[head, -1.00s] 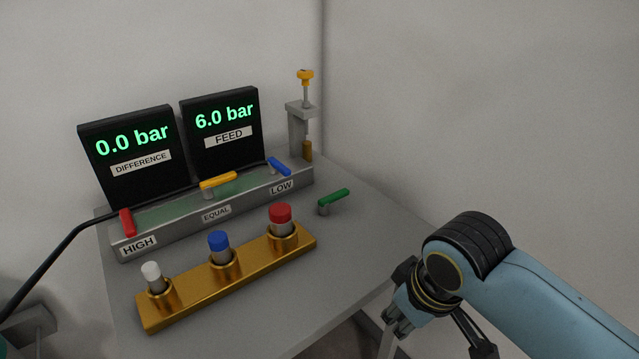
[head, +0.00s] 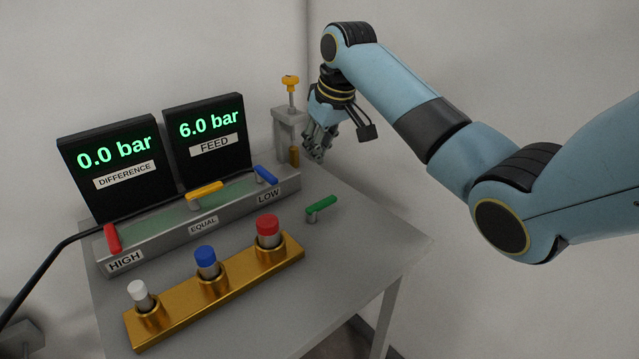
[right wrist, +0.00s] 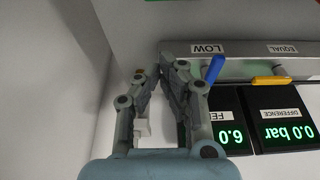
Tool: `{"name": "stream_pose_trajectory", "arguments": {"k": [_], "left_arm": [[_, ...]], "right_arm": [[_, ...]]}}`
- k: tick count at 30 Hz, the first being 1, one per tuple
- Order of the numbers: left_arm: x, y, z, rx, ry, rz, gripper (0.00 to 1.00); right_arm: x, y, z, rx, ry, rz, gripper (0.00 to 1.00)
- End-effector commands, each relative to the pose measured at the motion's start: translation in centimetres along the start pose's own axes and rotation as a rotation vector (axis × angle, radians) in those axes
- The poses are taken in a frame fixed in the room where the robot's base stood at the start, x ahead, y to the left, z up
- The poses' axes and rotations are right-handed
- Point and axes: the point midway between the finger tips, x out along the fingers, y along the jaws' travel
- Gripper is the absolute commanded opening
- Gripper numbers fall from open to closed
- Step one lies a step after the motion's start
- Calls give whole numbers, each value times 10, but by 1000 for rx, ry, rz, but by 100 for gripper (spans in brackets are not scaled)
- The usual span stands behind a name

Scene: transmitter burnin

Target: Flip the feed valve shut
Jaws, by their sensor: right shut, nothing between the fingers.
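A green lever (head: 321,207) on a short post stands on the bare tabletop right of the valve block; it carries no readable label. Its edge shows at the top of the right wrist view (right wrist: 158,1). The FEED display (head: 208,131) reads 6.0 bar. My right gripper (head: 317,155) is shut and empty, pointing down behind the green lever, beside the post with the yellow knob (head: 290,82). It also shows in the right wrist view (right wrist: 160,70), apart from the lever. My left gripper is out of view.
The grey manifold (head: 190,226) carries red, yellow and blue levers marked HIGH, EQUAL and LOW. A gold rack (head: 220,297) holds white-, blue- and red-capped pieces in front. The DIFFERENCE display (head: 112,158) reads 0.0 bar. The table (head: 360,240) is clear right of the lever.

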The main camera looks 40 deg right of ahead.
Motion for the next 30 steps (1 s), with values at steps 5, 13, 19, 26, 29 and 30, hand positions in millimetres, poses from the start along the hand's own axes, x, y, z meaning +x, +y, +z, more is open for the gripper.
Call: {"name": "stream_pose_trajectory", "arguments": {"k": [5,13,19,26,29,30], "left_arm": [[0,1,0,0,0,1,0],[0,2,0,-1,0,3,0],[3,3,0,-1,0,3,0],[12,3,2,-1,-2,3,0],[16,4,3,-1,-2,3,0],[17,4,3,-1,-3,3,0]], "right_arm": [[-3,3,-7,4,2,-5,0],[-2,3,-7,4,2,-4,0],[18,2,-6,5,-1,-6,0],[65,2,-6,5,-1,-5,0],[84,2,-6,5,0,-6,0],[91,2,-6,5,1,-6,0]]}}
